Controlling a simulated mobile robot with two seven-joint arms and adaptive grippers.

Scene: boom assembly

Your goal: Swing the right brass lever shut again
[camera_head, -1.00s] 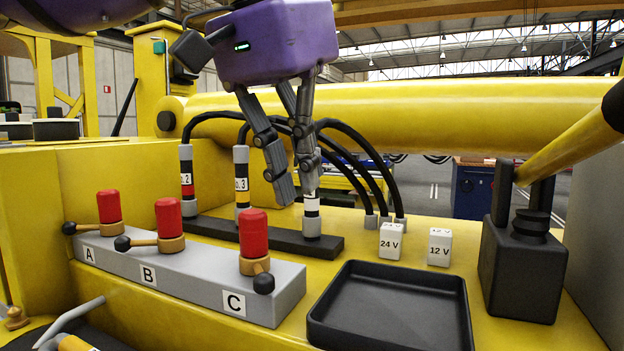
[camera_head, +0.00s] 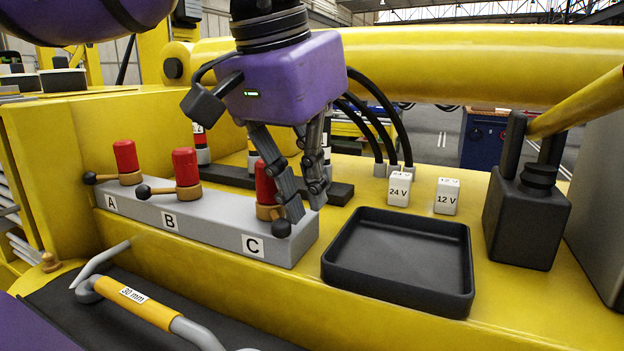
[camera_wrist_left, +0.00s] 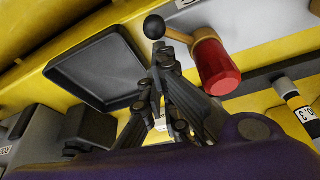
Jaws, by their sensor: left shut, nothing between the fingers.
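The right brass lever (camera_head: 268,212) sits under the red cap (camera_head: 265,182) at label C on the grey block (camera_head: 300,240). In the wrist view the lever (camera_wrist_left: 178,34), knob (camera_wrist_left: 153,27) and red cap (camera_wrist_left: 217,68) show clearly. My left gripper (camera_head: 306,204) is shut and empty, with its fingertips close to the right side of lever C; contact cannot be told. The fingers partly cover the red cap in the head view. My right gripper is not in view.
The levers at A (camera_head: 130,178) and B (camera_head: 175,190) point left. A black tray (camera_head: 455,290) lies to the right, with white 24 V (camera_head: 399,190) and 12 V (camera_head: 447,197) blocks behind it. Black hoses (camera_head: 385,125) rise behind the gripper. A yellow-handled tool (camera_head: 140,305) lies in front.

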